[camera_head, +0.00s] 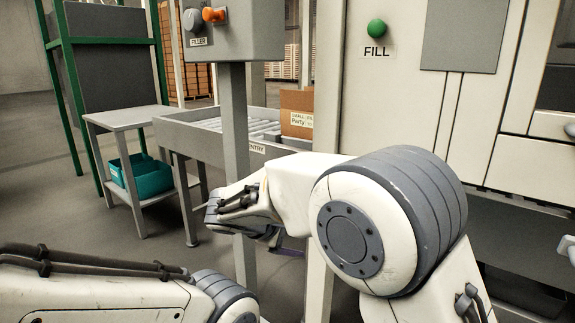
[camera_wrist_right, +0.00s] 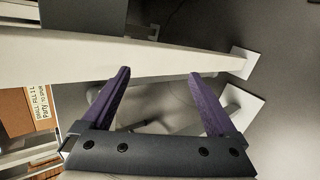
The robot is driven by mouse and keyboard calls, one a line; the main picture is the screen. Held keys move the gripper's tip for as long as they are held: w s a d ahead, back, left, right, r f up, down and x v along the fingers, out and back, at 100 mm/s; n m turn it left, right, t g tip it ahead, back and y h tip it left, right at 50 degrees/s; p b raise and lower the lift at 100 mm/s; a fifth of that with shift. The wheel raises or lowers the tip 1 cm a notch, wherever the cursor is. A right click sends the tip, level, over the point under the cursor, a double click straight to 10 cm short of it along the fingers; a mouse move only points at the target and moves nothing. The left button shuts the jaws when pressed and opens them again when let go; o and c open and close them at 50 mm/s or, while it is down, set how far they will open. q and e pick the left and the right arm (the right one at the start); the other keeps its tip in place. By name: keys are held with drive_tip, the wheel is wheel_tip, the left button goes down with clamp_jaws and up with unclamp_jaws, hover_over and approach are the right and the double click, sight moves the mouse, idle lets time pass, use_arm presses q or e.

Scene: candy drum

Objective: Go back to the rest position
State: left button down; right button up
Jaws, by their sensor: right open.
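My right arm comes in from the lower right in the head view, bent at a large grey-banded joint, with its forearm reaching left in front of the grey post. My right gripper (camera_wrist_right: 159,73) is open in the right wrist view, its two purple fingers apart with nothing between them. A pale beam crosses the view beyond the fingertips. In the head view the gripper is mostly hidden under the forearm, with only a bit of purple showing. My left arm lies low along the bottom left of the head view; its gripper is out of view.
The grey post (camera_head: 234,110) carries a control box (camera_head: 250,32) with an orange knob. Behind it is a roller conveyor (camera_head: 200,122) with a cardboard box (camera_head: 297,102). A teal bin (camera_head: 150,178) sits on a stand's lower shelf. A cabinet with a green FILL button (camera_head: 377,28) is at right.

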drive_tip(key=s+d+m+g+y+p, duration=0.1)
drive_tip(key=s+m+g+y+p, duration=0.2)
drive_tip(key=s, duration=1.4)
drive_tip(key=s+d+m+g+y+p, duration=0.1)
drive_tip(key=s+g+y+p, duration=0.4)
drive_tip(key=s, duration=1.2)
use_arm(q)
wheel_tip(320, 180, up, 45)
drive_tip(key=p, duration=3.5)
drive_tip(key=shift+f+p, duration=0.15)
drive_tip(key=shift+p, duration=0.15)
use_arm(e)
wheel_tip(320, 180, up, 37)
drive_tip(key=shift+w+t, duration=0.3)
drive_tip(key=shift+w, duration=0.15)
